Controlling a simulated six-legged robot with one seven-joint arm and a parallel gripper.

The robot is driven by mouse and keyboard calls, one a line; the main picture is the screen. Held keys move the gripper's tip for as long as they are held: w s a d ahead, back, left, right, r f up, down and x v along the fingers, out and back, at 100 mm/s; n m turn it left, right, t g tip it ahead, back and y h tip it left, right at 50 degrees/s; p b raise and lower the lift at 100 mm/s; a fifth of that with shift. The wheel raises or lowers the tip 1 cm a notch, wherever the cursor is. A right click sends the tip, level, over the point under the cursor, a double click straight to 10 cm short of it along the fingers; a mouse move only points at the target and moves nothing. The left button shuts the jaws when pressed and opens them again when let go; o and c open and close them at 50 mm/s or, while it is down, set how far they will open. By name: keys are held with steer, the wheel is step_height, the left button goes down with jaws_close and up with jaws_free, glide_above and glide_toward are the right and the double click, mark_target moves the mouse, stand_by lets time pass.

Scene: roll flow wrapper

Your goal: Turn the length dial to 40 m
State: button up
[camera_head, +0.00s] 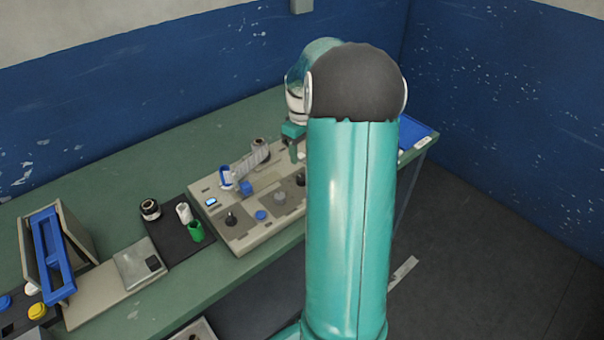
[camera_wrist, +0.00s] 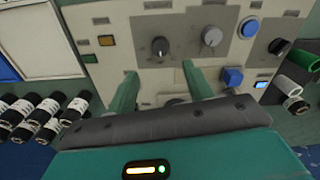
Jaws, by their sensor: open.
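The control panel (camera_head: 262,230) is a beige console on the green bench. In the wrist view, the panel (camera_wrist: 135,20) carries a dark dial (camera_wrist: 160,46) with a pale pointer mark and a grey dial (camera_wrist: 212,36) to its right. Which one sets length cannot be read. My gripper (camera_wrist: 160,76) is open and empty, its two green fingers apart above the panel. The dark dial shows just beyond the gap between the fingertips, apart from them.
Several dark rolls (camera_wrist: 45,118) lie at left in the wrist view. A blue-framed stand (camera_head: 52,255) is on the bench's left.

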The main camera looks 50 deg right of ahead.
mark_target(302, 177)
step_height(302, 177, down, 10)
steer(key=shift+r, duration=0.1)
steer(key=c, duration=1)
steer(key=shift+o, duration=0.2)
steer(key=shift+m, duration=0.4)
steer(key=m, duration=0.3)
steer(key=shift+m, duration=2)
